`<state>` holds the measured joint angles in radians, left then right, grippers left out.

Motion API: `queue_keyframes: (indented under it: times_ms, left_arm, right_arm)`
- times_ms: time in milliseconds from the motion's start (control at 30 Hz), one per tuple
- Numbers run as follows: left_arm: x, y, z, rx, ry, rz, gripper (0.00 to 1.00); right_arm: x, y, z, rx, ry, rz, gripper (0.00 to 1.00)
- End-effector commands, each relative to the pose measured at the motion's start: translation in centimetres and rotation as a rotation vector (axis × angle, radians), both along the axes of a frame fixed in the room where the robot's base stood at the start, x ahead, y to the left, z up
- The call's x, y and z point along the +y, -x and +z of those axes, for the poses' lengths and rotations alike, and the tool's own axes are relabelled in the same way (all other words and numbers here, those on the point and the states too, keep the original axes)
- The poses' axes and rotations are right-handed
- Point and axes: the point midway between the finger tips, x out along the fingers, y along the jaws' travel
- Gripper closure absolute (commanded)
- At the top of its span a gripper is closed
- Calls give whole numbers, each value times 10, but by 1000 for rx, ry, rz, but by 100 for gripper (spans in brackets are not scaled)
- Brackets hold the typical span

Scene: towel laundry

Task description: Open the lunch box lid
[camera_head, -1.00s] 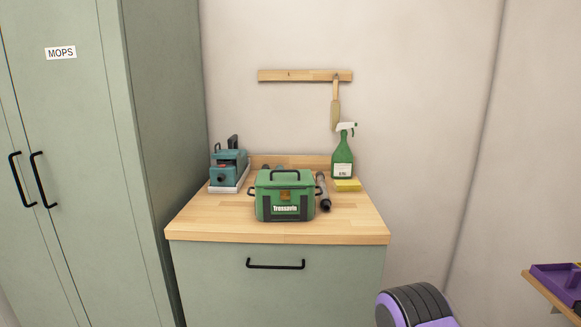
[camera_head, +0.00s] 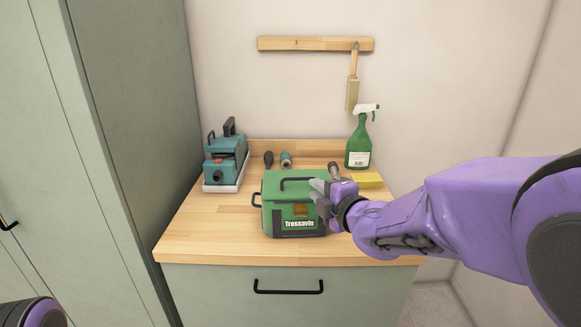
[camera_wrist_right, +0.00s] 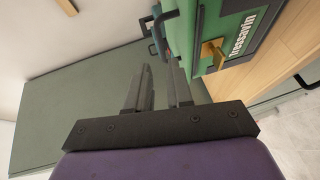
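A green lunch box (camera_head: 282,217) labelled Tressavin stands upright on the wooden counter. Its lid is shut, with a dark handle on top and a brass-coloured latch on the front; the box also shows in the right wrist view (camera_wrist_right: 232,17), with the latch (camera_wrist_right: 213,52) clear. My right gripper (camera_head: 318,190) is in front of the box's right part and hides some of it. In the right wrist view its two fingers (camera_wrist_right: 160,82) are apart with nothing between them, and the box is beyond and to the right of them. My left gripper is out of view.
A teal tool (camera_head: 226,160) stands at the counter's back left. A green spray bottle (camera_head: 359,143) and a yellow sponge (camera_head: 369,180) are at the back right. Small tools (camera_head: 286,159) lie behind the box. The counter's left front (camera_head: 210,230) is clear.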

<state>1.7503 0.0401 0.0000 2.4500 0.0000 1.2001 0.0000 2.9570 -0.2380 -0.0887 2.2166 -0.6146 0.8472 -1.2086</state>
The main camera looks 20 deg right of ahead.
Motion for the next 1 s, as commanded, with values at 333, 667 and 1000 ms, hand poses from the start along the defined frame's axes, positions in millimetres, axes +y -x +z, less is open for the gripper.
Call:
queue_keyframes:
  times_ms: [333, 667, 1000]
  left_arm:
    - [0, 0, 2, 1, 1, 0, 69]
    - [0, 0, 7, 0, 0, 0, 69]
    - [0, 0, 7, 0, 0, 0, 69]
  right_arm:
    - [15, -70, -12, 2, -3, 5, 79]
    - [20, -99, -20, 0, -4, 4, 79]
    - [20, -99, -20, 1, -5, 4, 100]
